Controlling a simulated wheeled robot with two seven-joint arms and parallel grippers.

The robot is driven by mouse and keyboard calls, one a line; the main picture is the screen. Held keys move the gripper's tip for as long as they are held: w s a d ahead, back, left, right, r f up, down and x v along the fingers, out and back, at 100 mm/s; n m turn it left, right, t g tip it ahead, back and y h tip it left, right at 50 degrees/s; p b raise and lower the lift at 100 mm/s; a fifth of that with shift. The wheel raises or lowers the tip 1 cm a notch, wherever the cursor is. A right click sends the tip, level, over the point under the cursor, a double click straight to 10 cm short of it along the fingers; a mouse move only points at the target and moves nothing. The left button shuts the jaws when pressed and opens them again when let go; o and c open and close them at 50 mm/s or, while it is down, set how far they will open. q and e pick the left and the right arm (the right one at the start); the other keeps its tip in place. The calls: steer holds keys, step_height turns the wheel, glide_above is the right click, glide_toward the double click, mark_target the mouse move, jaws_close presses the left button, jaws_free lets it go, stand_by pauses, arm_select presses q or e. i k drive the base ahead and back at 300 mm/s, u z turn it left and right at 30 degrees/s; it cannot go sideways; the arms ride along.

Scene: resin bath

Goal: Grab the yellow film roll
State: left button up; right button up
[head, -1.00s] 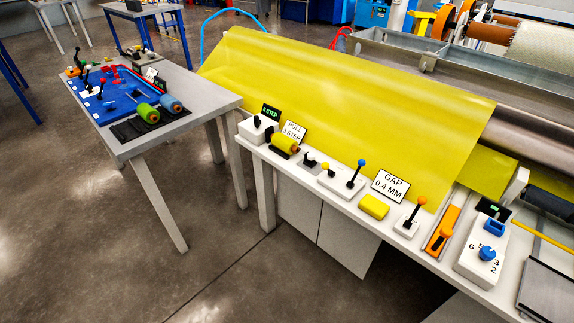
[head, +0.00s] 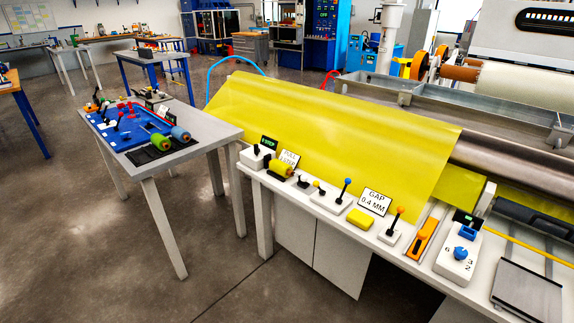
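The small yellow film roll (head: 281,169) lies on a dark holder near the left end of the white bench shelf (head: 330,208). It is just in front of a white sign card (head: 290,158). A wide yellow film sheet (head: 330,135) slopes down behind it. A green roll (head: 160,142) and a blue roll (head: 180,133) lie on a black mat at the front of the left table. Neither of my grippers is in view.
The grey left table (head: 205,133) stands apart from the bench. Open floor (head: 90,250) lies at the front left.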

mark_target(285, 170)
steer(key=z, duration=0.45)
steer(key=i, duration=0.8)
steer(key=z, duration=0.45)
